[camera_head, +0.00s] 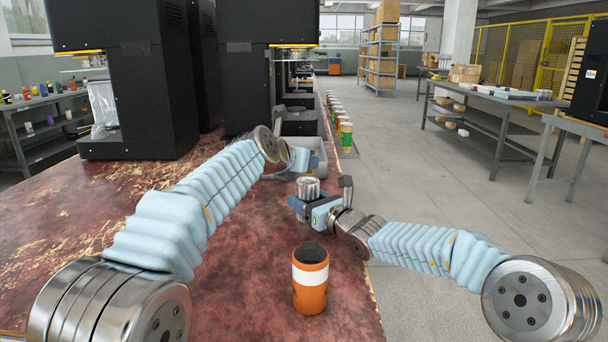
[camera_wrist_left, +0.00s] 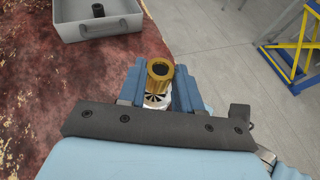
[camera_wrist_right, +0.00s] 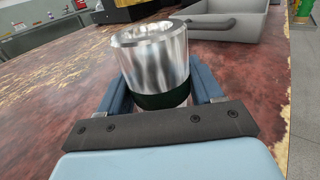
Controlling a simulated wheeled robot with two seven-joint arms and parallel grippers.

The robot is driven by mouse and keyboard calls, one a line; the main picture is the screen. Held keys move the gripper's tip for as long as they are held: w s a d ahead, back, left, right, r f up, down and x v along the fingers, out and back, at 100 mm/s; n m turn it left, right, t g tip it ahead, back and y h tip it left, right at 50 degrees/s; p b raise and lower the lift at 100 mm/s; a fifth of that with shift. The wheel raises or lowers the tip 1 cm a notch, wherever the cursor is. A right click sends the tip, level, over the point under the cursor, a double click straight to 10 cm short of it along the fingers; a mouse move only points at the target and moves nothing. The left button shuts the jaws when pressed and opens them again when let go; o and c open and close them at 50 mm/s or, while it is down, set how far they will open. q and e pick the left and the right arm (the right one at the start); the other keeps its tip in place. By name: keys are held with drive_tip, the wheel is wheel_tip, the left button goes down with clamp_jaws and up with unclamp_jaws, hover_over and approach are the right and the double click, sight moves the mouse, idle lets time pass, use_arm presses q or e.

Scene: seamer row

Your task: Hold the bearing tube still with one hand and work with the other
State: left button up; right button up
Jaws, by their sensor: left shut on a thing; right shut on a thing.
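My right gripper (camera_head: 312,204) is shut on a shiny metal cylinder (camera_head: 308,187), upright above the red table. In the right wrist view the cylinder (camera_wrist_right: 152,55) stands between the blue fingers (camera_wrist_right: 160,92), with a dark green band low on it. My left gripper (camera_head: 306,158) is farther back, by the grey tray. In the left wrist view its blue fingers (camera_wrist_left: 160,86) are shut on a brass-coloured tube (camera_wrist_left: 160,70) with a dark bore. A silver part with dark slots (camera_wrist_left: 155,101) shows just below the tube. I cannot tell for sure which part is the bearing tube.
The grey tray (camera_wrist_left: 100,28) holds a small black cylinder (camera_wrist_left: 98,10). An orange canister (camera_head: 311,284) with a white band and black lid stands near the table's front. Black machines (camera_head: 155,90) line the left. The table's right edge drops to open floor.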

use_arm(q)
drive_tip(key=shift+f, duration=1.5)
drive_tip(key=shift+s+f, duration=0.1)
drive_tip(key=shift+f, duration=0.7)
drive_tip(key=o, duration=1)
drive_tip(key=shift+f, duration=0.15)
use_arm(e)
drive_tip(key=shift+s+r, duration=0.1)
drive_tip(key=shift+r, duration=0.1)
use_arm(q)
drive_tip(key=shift+r, duration=0.45)
use_arm(e)
drive_tip(key=shift+f, duration=0.2)
use_arm(q)
drive_tip(key=v, duration=0.8)
drive_tip(key=r+v, duration=0.1)
drive_tip(key=v, duration=0.3)
drive_tip(key=shift+d, duration=0.1)
